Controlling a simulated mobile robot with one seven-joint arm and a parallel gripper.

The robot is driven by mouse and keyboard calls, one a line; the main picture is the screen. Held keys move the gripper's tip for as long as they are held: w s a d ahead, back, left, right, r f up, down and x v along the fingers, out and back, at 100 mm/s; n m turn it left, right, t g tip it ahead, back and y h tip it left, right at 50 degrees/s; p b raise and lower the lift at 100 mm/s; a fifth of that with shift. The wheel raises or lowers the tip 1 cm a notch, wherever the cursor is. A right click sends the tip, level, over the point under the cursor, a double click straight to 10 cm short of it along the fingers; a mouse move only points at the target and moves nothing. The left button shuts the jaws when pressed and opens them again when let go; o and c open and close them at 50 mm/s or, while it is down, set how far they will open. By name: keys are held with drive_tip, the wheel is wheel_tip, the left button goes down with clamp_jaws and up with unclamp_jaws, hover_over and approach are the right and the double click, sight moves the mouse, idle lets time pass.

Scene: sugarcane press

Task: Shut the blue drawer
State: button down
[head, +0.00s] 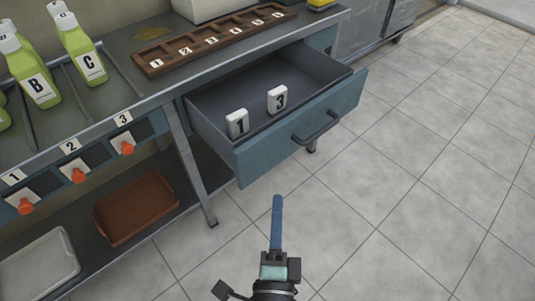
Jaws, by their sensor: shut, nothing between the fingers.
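The blue drawer (259,156) is pulled out from under the counter, its front facing the lower right with a dark bar handle (316,127). Two white blocks stand inside it near the front, one marked 1 (238,123) and one marked 3 (277,99). My gripper (277,200) is shut and empty, its blue fingers pointing up the picture. In the picture it is below the drawer front, with a visible gap between them. The drawer's runners are hidden.
The counter (122,88) holds green bottles (80,48) and a brown numbered rack (210,42). Orange knobs (78,175) stick out on its front at left. A table leg (192,170) stands left of the drawer. The tiled floor (430,170) at right is clear.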

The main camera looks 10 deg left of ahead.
drive_tip(key=s+f, duration=0.1)
drive_tip(key=b, duration=0.2)
approach(268, 148)
drive_tip(key=w+d, duration=0.2)
drive_tip(key=w, duration=0.2)
drive_tip(key=shift+w+a+r+m, duration=0.1)
drive_tip(key=shift+w+a+m, duration=0.1)
drive_tip(key=shift+w+a, duration=0.4)
drive_tip(key=shift+w+a+r+m, duration=0.1)
drive_tip(key=shift+w+a+m, duration=0.15)
drive_tip(key=shift+a, duration=0.55)
drive_tip(key=shift+w, duration=0.1)
